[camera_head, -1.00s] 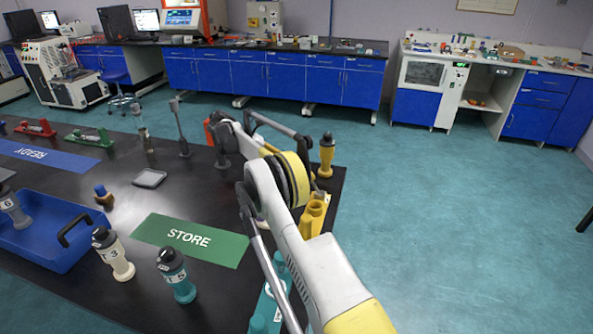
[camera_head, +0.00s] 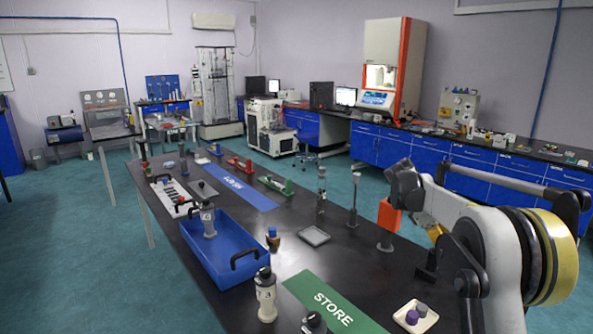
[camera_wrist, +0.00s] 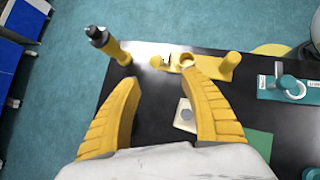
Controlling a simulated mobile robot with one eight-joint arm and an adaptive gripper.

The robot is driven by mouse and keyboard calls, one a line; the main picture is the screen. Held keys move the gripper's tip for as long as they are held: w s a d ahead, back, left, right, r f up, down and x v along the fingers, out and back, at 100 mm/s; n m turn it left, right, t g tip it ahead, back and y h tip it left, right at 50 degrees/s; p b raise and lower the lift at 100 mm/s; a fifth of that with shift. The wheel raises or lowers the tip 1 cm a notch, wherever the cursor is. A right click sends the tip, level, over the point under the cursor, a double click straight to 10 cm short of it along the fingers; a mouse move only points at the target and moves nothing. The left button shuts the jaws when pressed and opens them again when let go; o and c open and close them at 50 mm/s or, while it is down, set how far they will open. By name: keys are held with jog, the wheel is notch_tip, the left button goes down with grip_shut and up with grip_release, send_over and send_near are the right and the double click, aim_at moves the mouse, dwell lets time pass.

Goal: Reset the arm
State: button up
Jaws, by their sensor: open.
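My gripper (camera_wrist: 160,80) shows in the wrist view as two yellow fingers spread wide apart, with nothing between them. It hangs above the black table (camera_wrist: 150,110) near one end. Beyond the fingertips are a yellow bottle with a dark cap (camera_wrist: 108,44) and a yellow holder (camera_wrist: 222,68), both apart from the fingers. My arm reaches in at the right of the head view, bent over the table; I cannot make out the fingers there.
A small pale tray (camera_head: 416,331) with purple and grey pieces lies near my arm. A teal holder (camera_wrist: 300,88) stands at the wrist view's right. A blue tray (camera_head: 222,262), a white bottle (camera_head: 265,297) and a green STORE mat (camera_head: 330,300) are on the table. Blue floor surrounds it.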

jog(key=s+a+r+m+t+y, duration=0.3)
jog(key=s+a+r+m+t, duration=0.3)
jog(key=s+a, duration=0.7)
jog(key=s+a+f+m+t+y, duration=0.2)
jog(key=s+a, duration=0.3)
jog(key=s, duration=0.3)
jog(key=s+a+f+m+t+y, duration=0.2)
jog(key=s+a+f+m, duration=0.1)
jog(key=s, duration=0.6)
jog(key=a+f, duration=0.1)
jog(key=a, duration=0.1)
jog(key=shift+s+a, duration=0.25)
jog(key=shift+a, duration=0.15)
jog(key=shift+f, duration=0.1)
